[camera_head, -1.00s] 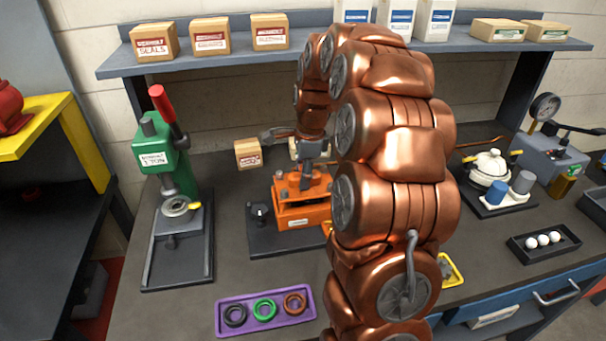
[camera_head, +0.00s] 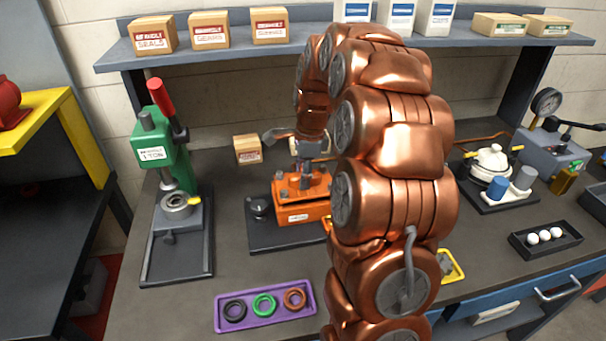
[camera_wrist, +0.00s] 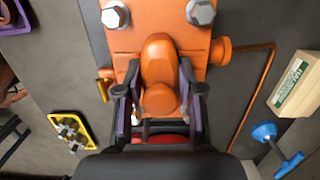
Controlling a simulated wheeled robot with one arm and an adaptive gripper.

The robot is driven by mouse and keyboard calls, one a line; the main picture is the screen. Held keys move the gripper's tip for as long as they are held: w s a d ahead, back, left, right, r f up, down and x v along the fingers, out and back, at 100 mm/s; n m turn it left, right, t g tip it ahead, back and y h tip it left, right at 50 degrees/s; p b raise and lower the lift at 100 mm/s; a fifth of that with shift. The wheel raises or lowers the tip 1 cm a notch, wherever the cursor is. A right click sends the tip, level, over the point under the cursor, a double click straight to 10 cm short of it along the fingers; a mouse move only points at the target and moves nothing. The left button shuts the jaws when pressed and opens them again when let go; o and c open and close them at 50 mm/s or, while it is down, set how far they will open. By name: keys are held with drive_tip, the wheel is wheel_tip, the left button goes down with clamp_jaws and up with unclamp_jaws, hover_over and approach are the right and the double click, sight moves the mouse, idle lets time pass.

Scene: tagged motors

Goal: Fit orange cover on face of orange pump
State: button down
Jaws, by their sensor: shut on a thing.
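The orange pump (camera_head: 300,213) stands on a dark base plate on the bench, left of my arm. In the wrist view its orange top (camera_wrist: 130,38) bears grey hex bolt heads. My gripper (camera_head: 310,150) is directly above the pump. In the wrist view my gripper (camera_wrist: 160,100) has its two fingers on either side of a rounded orange piece, which appears to be the orange cover (camera_wrist: 159,70), and is shut on it. The cover lies over the pump top in that view; I cannot tell whether it touches. My arm hides the pump's right side.
A green press (camera_head: 165,150) stands left of the pump. A purple tray (camera_head: 262,323) with rings lies in front. A yellow tray (camera_wrist: 57,120) with bolts and a blue tool (camera_wrist: 277,146) flank the pump. A small carton (camera_head: 247,149) sits behind it.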

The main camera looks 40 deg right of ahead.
drive_tip(key=shift+f+b, duration=0.55)
drive_tip(key=shift+f, duration=0.6)
drive_tip(key=c, duration=0.7)
unclamp_jaws()
drive_tip(key=shift+o, duration=0.2)
drive_tip(key=shift+r+p, duration=0.4)
drive_tip(key=shift+r, duration=2.55)
wheel_tip(320, 180, up, 12)
drive_tip(key=d, duration=0.1)
drive_tip(key=shift+s+d, duration=0.2)
drive_tip(key=shift+s, duration=0.1)
